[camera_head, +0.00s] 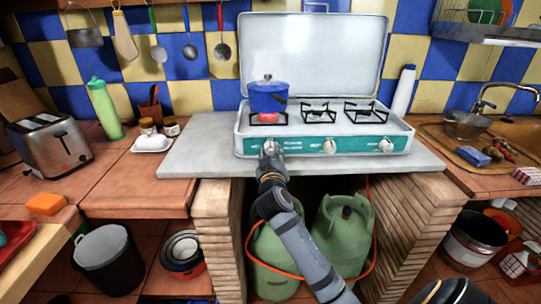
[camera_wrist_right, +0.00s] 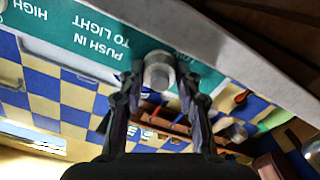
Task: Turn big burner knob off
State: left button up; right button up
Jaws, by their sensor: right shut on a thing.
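A white camping stove with an open lid (camera_head: 312,55) has a teal front panel (camera_head: 305,146) with several knobs. My right gripper (camera_head: 269,156) reaches up from below to the leftmost knob and hides part of it. In the right wrist view, its two dark fingers (camera_wrist_right: 160,88) are shut on the sides of this round silver knob (camera_wrist_right: 159,72). The middle knob (camera_head: 329,147) and the right knob (camera_head: 385,146) are untouched. A blue pot (camera_head: 267,96) sits on the left burner, with an orange-red glow (camera_head: 268,118) under it. My left gripper is not in view.
The stove stands on a grey slab (camera_head: 205,158). Green gas bottles (camera_head: 343,225) with an orange hose stand beneath, between brick pillars (camera_head: 405,225). A toaster (camera_head: 48,150) and green bottle (camera_head: 104,108) stand left; a sink tap (camera_head: 490,98) is right.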

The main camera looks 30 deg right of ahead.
jog(key=shift+f, duration=0.1)
dwell(0.4)
jog(key=o, duration=1.2)
jog(key=shift+c, duration=0.2)
jog(key=shift+s+a, duration=0.1)
jog(key=v, duration=0.7)
jog(key=shift+s, duration=0.15)
